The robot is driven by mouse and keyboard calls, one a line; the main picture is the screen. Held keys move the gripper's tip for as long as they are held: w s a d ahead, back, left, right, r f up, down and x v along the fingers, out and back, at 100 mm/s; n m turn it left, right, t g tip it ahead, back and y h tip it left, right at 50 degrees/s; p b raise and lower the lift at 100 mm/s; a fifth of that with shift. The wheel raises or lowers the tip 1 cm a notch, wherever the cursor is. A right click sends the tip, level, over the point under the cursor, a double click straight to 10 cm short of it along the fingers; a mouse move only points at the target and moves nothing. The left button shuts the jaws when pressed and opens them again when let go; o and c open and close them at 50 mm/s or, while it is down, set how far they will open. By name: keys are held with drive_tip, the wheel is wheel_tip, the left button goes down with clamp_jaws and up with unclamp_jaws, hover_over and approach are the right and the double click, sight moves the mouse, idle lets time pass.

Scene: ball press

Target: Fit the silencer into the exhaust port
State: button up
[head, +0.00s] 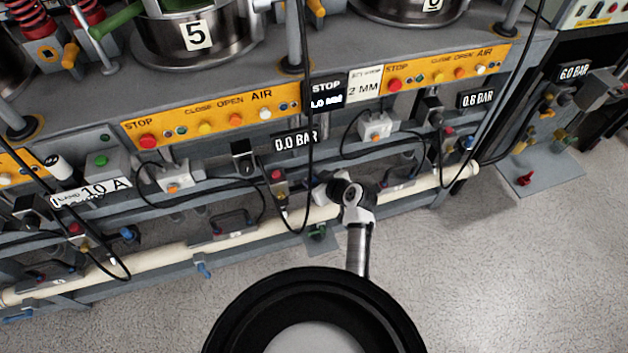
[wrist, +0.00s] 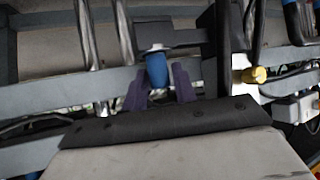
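The silencer (wrist: 157,70) is a small blue cylinder with a pale collar at its far end. It shows in the middle of the wrist view, between the two dark purple-grey fingers of my gripper (wrist: 159,76). The fingers stand close on both sides of it, and the gripper looks shut on it. The pale collar points away from the palm, toward a dark block (wrist: 170,34) on the rack. I cannot make out the exhaust port opening. In the head view my wrist reaches the lower rack, and its links hide the fingers and the silencer.
A cream pipe (head: 150,261) runs along the rack's lower front. Black cables (head: 308,150) hang before the panels and loop near my arm. In the wrist view, a yellow-ended fitting (wrist: 254,75) is at right, with grey beams around.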

drive_tip(key=shift+v, duration=0.8)
drive_tip(key=b+v, duration=0.2)
drive_tip(key=v, duration=0.8)
drive_tip(key=shift+r, duration=0.15)
drive_tip(key=shift+s+d, duration=0.1)
